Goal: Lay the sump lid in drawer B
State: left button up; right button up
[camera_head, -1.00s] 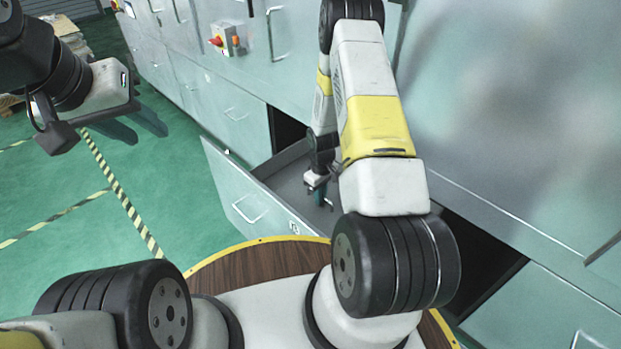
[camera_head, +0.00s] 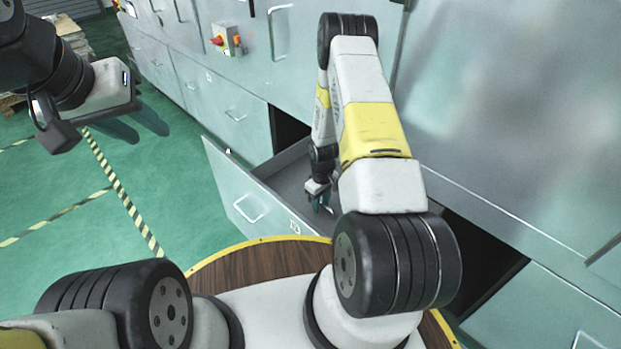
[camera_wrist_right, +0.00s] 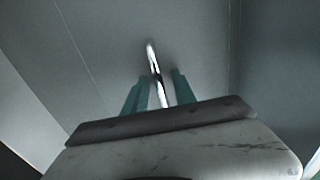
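The open drawer (camera_head: 232,190) stands pulled out of the cabinet, a label on its front too small to read; I take it to be drawer B. My right gripper (camera_head: 320,205) reaches down inside it. In the right wrist view my right gripper (camera_wrist_right: 160,76) has its two teal fingers apart. A thin shiny metal piece (camera_wrist_right: 153,58), seen edge-on and probably the sump lid, stands between them and runs past the fingertips, with a visible gap on each side. The lid is not clear in the head view. My left gripper (camera_head: 136,128) is open and empty above the floor.
Another open space (camera_head: 475,250) shows in the cabinet to the right, partly behind my right arm. A red-knobbed switch box (camera_head: 226,40) is on the cabinet front. Green floor with striped tape (camera_head: 125,200) lies free at left.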

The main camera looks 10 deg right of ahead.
jog(key=s+a+r+m+t, duration=0.1)
jog(key=s+r, duration=0.1)
jog(key=r, duration=1.6)
jog(key=s+a+r+m+t, duration=0.1)
jog(key=a+r+m+t, duration=0.1)
jog(key=r, duration=1.7)
jog(key=s+a+r+m+t+y, duration=0.2)
jog(key=s+a+r+t, duration=0.1)
jog(key=s+r, duration=1.3)
jog(key=s+a, duration=0.1)
jog(key=s, duration=0.2)
jog(key=shift+s, duration=0.15)
